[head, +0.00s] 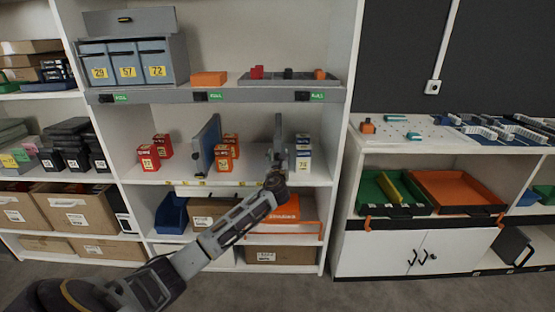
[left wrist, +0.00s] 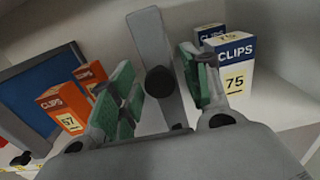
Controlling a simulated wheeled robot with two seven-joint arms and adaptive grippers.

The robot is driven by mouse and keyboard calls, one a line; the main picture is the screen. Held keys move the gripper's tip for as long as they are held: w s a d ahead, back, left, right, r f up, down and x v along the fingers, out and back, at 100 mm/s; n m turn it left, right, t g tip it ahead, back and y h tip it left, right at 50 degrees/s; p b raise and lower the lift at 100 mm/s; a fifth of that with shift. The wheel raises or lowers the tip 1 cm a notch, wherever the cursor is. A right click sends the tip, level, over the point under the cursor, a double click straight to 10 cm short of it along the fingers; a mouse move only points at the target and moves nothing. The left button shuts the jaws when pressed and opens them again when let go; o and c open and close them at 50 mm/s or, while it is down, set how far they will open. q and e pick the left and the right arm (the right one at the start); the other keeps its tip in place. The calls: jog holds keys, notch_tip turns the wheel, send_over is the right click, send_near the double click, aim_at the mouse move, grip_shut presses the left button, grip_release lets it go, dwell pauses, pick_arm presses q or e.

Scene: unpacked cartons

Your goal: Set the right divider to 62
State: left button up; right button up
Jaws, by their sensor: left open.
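The right divider (head: 279,132) is a grey upright plate on the middle shelf, between the orange boxes and the blue-and-white boxes. In the left wrist view its narrow front edge (left wrist: 148,38) shows with a round black knob (left wrist: 160,82). My left gripper (head: 275,168) reaches up to it from below. In the left wrist view its green-padded fingers (left wrist: 158,90) are open, one on each side of the knob. I cannot tell whether either pad touches it. No 62 mark is readable. My right gripper is not in view.
Orange clips boxes (left wrist: 62,108) marked 57 stand left of the divider; blue-and-white clips boxes (left wrist: 236,68) marked 75 stand close on its right. The left divider (head: 207,146) and red boxes (head: 149,157) are further left. The shelf above (head: 215,97) overhangs.

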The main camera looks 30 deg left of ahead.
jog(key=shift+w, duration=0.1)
pick_arm(q)
jog(key=shift+c, duration=1)
grip_shut()
